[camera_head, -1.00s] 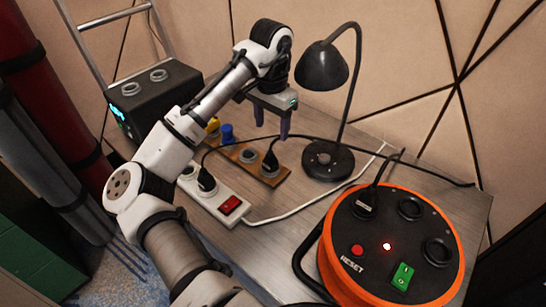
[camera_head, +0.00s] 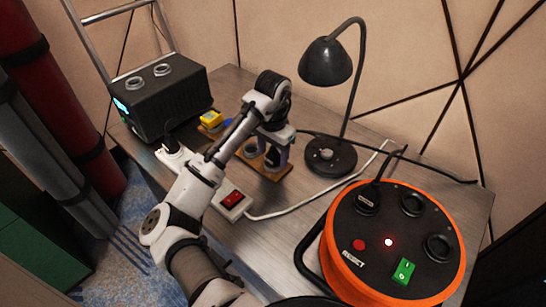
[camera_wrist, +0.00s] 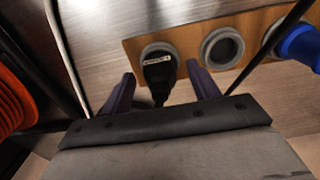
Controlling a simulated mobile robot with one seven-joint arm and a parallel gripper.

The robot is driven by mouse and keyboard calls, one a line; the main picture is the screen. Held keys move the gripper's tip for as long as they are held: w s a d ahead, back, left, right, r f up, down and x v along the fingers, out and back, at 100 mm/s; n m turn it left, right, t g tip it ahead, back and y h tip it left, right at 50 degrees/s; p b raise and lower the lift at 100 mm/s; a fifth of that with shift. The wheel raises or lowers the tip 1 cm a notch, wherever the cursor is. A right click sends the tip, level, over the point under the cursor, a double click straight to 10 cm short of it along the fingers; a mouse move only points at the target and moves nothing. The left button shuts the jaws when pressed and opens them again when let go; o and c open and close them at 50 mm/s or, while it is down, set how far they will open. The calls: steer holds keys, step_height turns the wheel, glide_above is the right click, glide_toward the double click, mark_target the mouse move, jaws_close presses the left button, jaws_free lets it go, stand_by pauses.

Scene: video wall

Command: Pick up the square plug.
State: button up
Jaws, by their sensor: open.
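A black plug (camera_wrist: 158,75) with a small white label stands in a round grey socket of a wooden board (camera_wrist: 186,37) in the wrist view. I cannot read the label or make out a square shape. My gripper (camera_wrist: 160,72) is open, with one purple finger on each side of this plug; I cannot tell whether they touch it. In the head view my gripper (camera_head: 276,157) is low over the right end of the wooden board (camera_head: 252,168), largely hiding the plug. A yellow block-like piece (camera_head: 210,118) sits at the board's far end.
A blue plug (camera_wrist: 302,45) and an empty socket (camera_wrist: 222,47) lie along the board. A lamp (camera_head: 330,158) stands close to my gripper's right. An orange cable reel (camera_head: 340,275) is at front right, a power strip (camera_head: 230,205) under my arm. Black cables cross nearby.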

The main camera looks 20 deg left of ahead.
steer(key=c, duration=1.2)
steer(key=shift+o, duration=0.2)
steer(key=shift+r, duration=0.1)
